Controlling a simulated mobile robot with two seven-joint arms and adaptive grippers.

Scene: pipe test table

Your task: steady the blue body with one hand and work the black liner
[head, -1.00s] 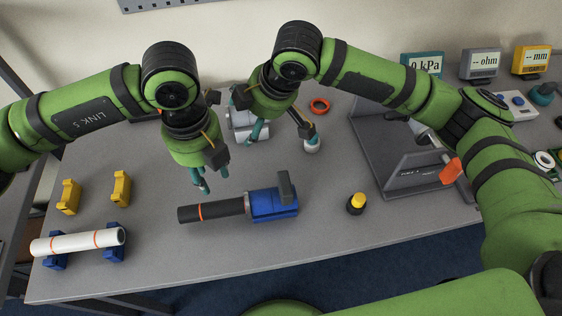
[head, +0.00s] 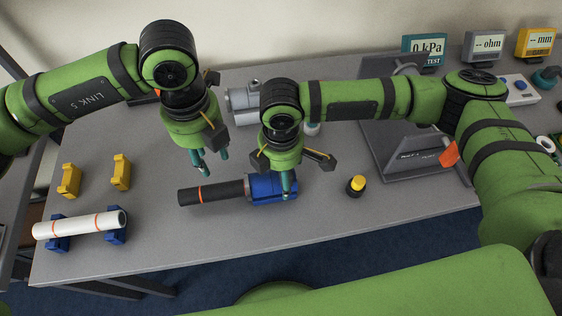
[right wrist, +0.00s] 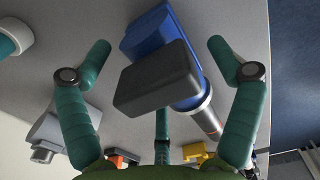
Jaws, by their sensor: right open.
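The blue body (head: 262,198) lies on the grey table with the black liner (head: 222,193), marked by an orange ring, sticking out to its left. A dark block (right wrist: 158,80) stands on top of the blue body in the right wrist view. My right gripper (head: 288,188) is over the blue body and partly hides it. In the right wrist view its green fingers are spread on either side of the dark block and blue body (right wrist: 150,28), with nothing gripped. My left gripper (head: 213,163) hangs above and behind the liner, its fingers apart and empty.
A white tube (head: 80,226) rests on blue supports at the left, near two yellow supports (head: 121,172). A yellow-topped black piece (head: 356,186) stands to the right. A dark grey test stand (head: 425,160) and a grey metal part (head: 243,104) are behind. The front table is mostly clear.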

